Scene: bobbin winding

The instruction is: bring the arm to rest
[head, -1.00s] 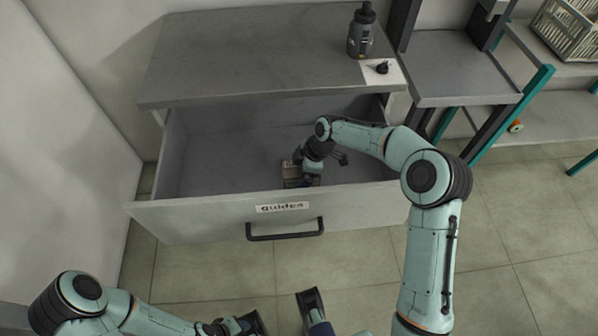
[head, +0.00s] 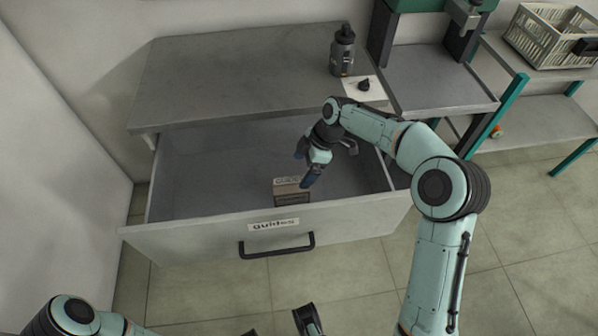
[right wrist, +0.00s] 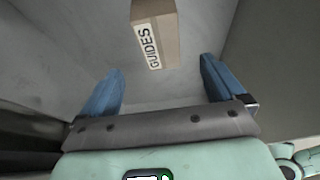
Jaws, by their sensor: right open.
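My right gripper (head: 305,166) is over the open drawer, its blue fingers apart and empty. In the right wrist view the two fingers (right wrist: 162,82) stand wide apart with nothing between them. A small brown box (head: 291,190) with a GUIDES label lies on the drawer floor near the front wall. In the right wrist view the box (right wrist: 157,35) is beyond the fingertips, apart from both. My left arm shows only at the bottom left; its gripper end is mostly cut off by the bottom edge.
The drawer (head: 350,212) labelled "guides" is pulled out under a grey cabinet top (head: 230,75). A dark bottle (head: 343,52) and a small black item (head: 363,85) on white paper stand on top. A shelf unit with a crate (head: 550,38) is at the right.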

